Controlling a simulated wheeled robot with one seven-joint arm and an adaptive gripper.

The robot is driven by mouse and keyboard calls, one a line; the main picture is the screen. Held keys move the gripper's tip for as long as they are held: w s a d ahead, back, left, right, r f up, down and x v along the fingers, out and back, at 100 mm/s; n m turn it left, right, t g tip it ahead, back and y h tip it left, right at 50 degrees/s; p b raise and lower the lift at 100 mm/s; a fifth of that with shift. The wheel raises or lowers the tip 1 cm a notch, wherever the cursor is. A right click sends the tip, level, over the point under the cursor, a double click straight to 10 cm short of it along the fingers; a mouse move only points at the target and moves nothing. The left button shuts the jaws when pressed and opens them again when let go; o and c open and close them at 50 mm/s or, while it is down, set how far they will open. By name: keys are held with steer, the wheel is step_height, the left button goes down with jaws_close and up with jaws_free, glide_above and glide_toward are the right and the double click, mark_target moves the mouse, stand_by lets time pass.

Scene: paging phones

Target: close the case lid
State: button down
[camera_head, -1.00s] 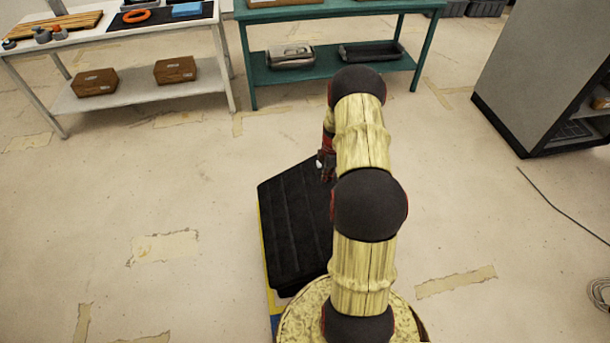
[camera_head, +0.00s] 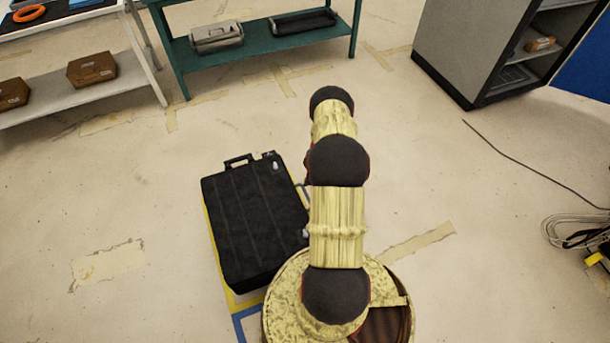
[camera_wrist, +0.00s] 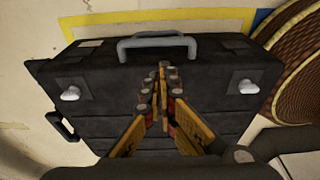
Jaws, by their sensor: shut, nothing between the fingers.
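The black case (camera_head: 250,215) lies on the floor just left of my arm in the head view. Its ribbed lid (camera_head: 245,210) looks down flat over the body, with no open gap visible. A black handle (camera_head: 238,161) sticks out at its far end. In the wrist view, the case side shows a grey handle (camera_wrist: 158,42) and two light latches, one left (camera_wrist: 70,93) and one right (camera_wrist: 243,88). My gripper (camera_wrist: 162,70) is shut and empty in front of this side, near the handle; contact is unclear. The arm hides it in the head view.
Yellow and blue floor tape (camera_head: 229,290) runs along the case. A green bench (camera_head: 260,45), a white table (camera_head: 85,98) and a grey cabinet (camera_head: 470,50) stand at the back. A cable (camera_head: 520,170) lies on the right. The floor left of the case is clear.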

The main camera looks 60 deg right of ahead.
step_height(320, 180, down, 12)
steer(key=s+d+y, duration=0.1)
steer(key=d, duration=0.1)
steer(key=shift+s+d+f+t, duration=0.15)
steer(key=shift+s+t, duration=0.15)
steer(key=shift+s, duration=0.05)
steer(key=shift+f, duration=0.15)
